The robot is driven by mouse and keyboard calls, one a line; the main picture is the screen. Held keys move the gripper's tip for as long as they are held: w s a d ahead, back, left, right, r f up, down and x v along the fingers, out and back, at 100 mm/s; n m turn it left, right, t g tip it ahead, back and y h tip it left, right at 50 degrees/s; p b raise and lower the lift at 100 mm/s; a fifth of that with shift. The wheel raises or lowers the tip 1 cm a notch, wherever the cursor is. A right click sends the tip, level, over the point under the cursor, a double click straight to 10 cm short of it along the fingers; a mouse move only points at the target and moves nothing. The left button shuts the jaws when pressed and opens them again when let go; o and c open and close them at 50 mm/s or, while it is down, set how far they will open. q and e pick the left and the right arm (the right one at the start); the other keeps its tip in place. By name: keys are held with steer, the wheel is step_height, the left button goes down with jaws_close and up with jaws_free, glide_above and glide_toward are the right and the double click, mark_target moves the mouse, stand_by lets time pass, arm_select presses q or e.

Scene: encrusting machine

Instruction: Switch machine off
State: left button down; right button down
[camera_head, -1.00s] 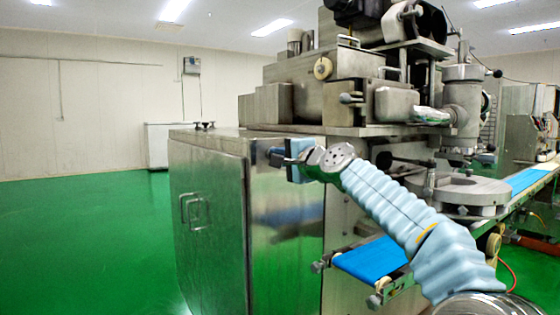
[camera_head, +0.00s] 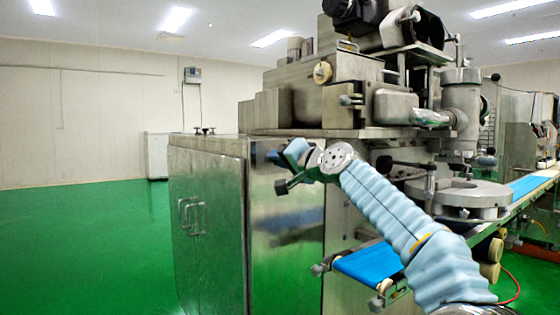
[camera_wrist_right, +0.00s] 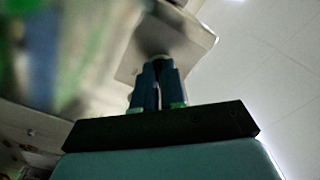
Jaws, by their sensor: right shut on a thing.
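The encrusting machine (camera_head: 300,105) is a large steel unit in the head view, with a mirror-like cabinet (camera_head: 215,225) at its lower left. My right gripper (camera_head: 274,156) is at the cabinet's right-hand face, near its upper edge, and its arm hides part of the machine. In the right wrist view the two dark blue fingers (camera_wrist_right: 157,85) are close together, shut on a small part at a pale plate (camera_wrist_right: 175,45). That part looks like the machine's switch, but the fingers and blur hide most of it. My left gripper is not in view.
A blue conveyor belt (camera_head: 370,263) sticks out low in front of the machine, below my right arm. Another belt (camera_head: 530,184) runs off to the right. A steel disc table (camera_head: 460,193) stands close to the arm. Green floor (camera_head: 80,240) at left is clear.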

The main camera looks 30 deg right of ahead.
steer(key=shift+f, duration=0.2)
steer(key=c, duration=1.2)
jaws_free()
steer(key=shift+r, duration=0.1)
steer(key=s+d+b, duration=0.1)
steer(key=s+b, duration=0.2)
steer(key=s, duration=1)
steer(key=shift+s, duration=0.4)
